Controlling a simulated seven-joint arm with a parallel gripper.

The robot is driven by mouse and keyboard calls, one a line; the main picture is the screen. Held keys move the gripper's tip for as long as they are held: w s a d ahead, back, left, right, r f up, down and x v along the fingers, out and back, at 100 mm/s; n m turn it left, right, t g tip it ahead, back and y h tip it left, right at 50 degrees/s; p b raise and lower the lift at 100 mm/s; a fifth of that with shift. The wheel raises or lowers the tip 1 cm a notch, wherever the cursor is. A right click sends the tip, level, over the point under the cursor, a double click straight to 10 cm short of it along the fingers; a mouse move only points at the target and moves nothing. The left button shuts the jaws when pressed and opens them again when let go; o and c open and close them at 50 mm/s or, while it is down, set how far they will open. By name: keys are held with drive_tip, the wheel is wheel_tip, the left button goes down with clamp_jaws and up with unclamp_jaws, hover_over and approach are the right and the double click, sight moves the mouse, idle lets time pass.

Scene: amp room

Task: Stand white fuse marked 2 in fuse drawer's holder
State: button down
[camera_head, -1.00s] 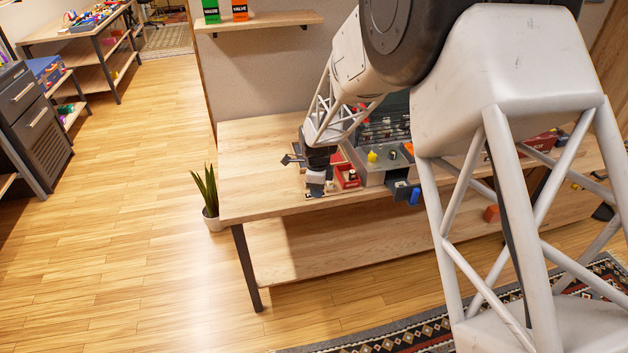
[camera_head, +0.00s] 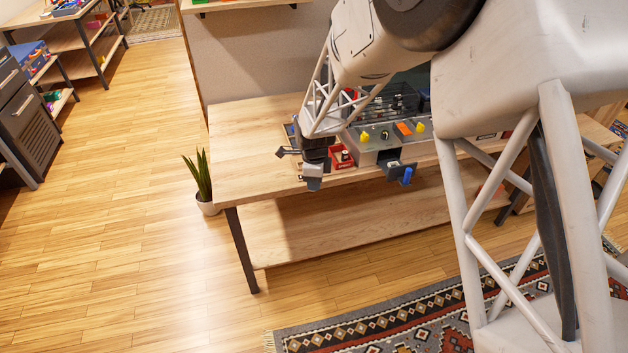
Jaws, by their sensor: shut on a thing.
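My gripper (camera_head: 312,179) hangs over the front edge of the wooden bench, left of the grey amp (camera_head: 372,153). It is shut on a small pale block that looks like the white fuse (camera_head: 313,170); the mark on it is too small to read. The fuse drawer (camera_head: 394,167) sticks out from the front of the amp, with a blue handle (camera_head: 407,176) at its front. The gripper is left of the drawer and apart from it. The holder inside the drawer is too small and dark to make out.
A red tray (camera_head: 341,158) with small dark and pale items sits between my gripper and the amp. Yellow and orange parts top the amp. The bench's left side (camera_head: 240,150) is bare. A potted plant (camera_head: 202,182) stands on the floor at the left.

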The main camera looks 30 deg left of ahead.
idle(0.3)
drive_tip(key=w+d+r, duration=0.1)
drive_tip(key=w+d, duration=0.7)
drive_tip(key=w, duration=0.5)
drive_tip(key=w+d+r, duration=0.2)
drive_tip(key=w+d, duration=0.7)
drive_tip(key=w, duration=0.4)
drive_tip(key=shift+w+d+r, duration=0.25)
drive_tip(key=shift+w, duration=0.05)
drive_tip(key=shift+f, duration=0.1)
drive_tip(key=shift+f, duration=2.35)
drive_tip(key=shift+f, duration=1.6)
idle(0.6)
